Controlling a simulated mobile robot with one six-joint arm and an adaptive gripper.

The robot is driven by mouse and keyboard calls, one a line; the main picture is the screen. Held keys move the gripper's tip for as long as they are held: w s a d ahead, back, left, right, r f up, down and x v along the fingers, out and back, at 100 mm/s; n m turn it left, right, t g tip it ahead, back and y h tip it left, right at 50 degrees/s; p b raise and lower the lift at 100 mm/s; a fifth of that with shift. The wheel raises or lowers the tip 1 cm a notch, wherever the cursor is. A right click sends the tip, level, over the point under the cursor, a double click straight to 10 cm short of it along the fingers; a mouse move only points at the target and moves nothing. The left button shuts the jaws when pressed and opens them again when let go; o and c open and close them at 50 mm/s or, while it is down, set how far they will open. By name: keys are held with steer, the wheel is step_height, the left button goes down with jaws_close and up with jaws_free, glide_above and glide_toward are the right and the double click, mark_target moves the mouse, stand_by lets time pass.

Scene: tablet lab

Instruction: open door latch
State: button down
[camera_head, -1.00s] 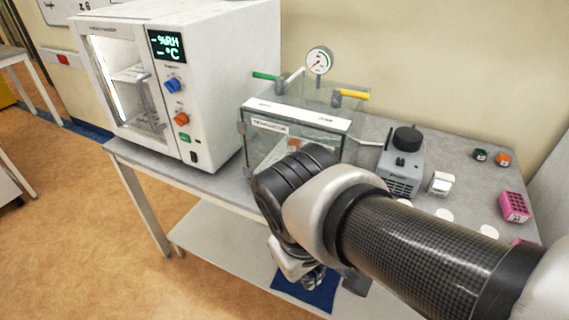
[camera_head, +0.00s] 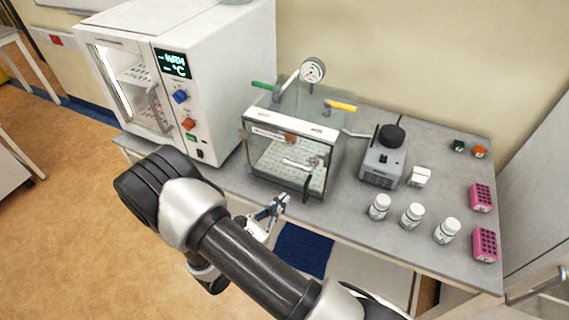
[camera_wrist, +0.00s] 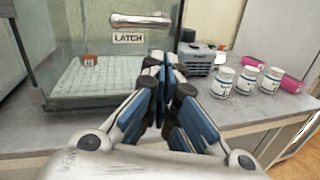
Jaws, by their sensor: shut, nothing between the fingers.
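A clear-walled box (camera_head: 262,158) stands on the bench in the head view, with a gauge on top and a perforated white floor inside. Its front door carries a silver latch handle (camera_head: 298,165). In the wrist view the latch handle (camera_wrist: 140,20) lies horizontal above a label reading LATCH (camera_wrist: 128,38). My gripper (camera_head: 277,203) is in front of the box, low and near the bench's front edge. In the wrist view my gripper (camera_wrist: 165,62) is shut and empty, below and a little right of the handle, apart from it.
A white chamber with a display (camera_head: 215,80) stands left of the box. A grey device (camera_head: 383,160), several white bottles (camera_head: 412,215) and pink racks (camera_head: 482,197) are to the right. A blue mat (camera_head: 303,250) lies below the bench front.

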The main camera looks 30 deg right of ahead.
steer(key=f+n+t, duration=0.1)
steer(key=a+f+n+t+y+p, duration=0.1)
steer(key=f+n, duration=0.1)
steer(key=a+f+n+t+y, duration=0.1)
steer(key=t, duration=0.1)
steer(key=shift+w+a+f, duration=0.2)
steer(key=shift+w, duration=0.05)
steer(key=w+d+r+p, duration=0.2)
steer(key=w+d+r, duration=0.2)
steer(key=w+d, duration=0.2)
steer(key=d, duration=0.2)
steer(key=shift+w+d+r, duration=0.2)
steer(key=shift+w+d, duration=0.1)
steer(key=shift+w, duration=0.1)
